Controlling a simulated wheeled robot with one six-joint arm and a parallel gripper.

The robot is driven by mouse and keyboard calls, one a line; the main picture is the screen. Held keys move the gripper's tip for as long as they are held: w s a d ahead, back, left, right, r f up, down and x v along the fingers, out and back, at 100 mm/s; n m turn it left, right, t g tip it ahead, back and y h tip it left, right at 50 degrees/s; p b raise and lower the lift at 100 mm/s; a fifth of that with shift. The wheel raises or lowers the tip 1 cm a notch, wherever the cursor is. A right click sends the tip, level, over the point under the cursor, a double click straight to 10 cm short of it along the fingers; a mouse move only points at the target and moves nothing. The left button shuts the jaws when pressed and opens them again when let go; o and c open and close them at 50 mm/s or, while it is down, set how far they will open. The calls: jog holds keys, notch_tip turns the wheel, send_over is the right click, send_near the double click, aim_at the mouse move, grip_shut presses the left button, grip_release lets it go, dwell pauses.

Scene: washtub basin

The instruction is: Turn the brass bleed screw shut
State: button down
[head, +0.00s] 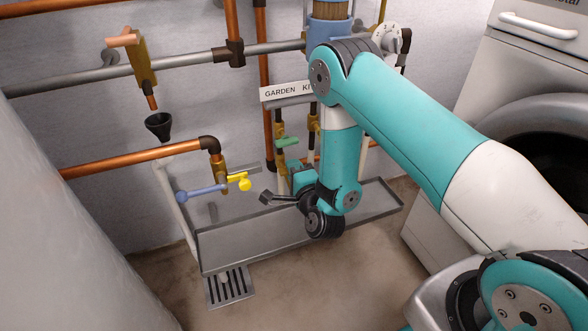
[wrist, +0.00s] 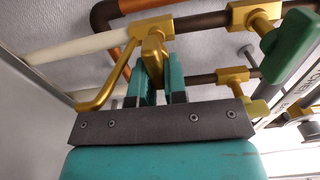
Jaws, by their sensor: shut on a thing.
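In the wrist view, the two teal fingers of my gripper (wrist: 158,75) are closed around a brass piece, which looks like the brass bleed screw (wrist: 153,45), below a brass fitting (wrist: 150,27) on the pipe. The fingers cover its lower part, so I cannot tell how far it is turned. In the head view, my gripper (head: 294,172) reaches in among the pipes under the label, beside the green handle (head: 287,142). The screw cannot be made out there.
A green handle (wrist: 292,45) and a yellowish handle (wrist: 257,107) are close on the right in the wrist view. A bent brass tube (wrist: 108,88) is left of the fingers. A grey tray (head: 245,241) lies below; a blue lever (head: 202,191) stands left, a washing machine (head: 535,85) right.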

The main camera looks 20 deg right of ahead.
jog(key=c, duration=1.2)
grip_release()
jog(key=shift+s, duration=0.1)
jog(key=shift+o, duration=0.2)
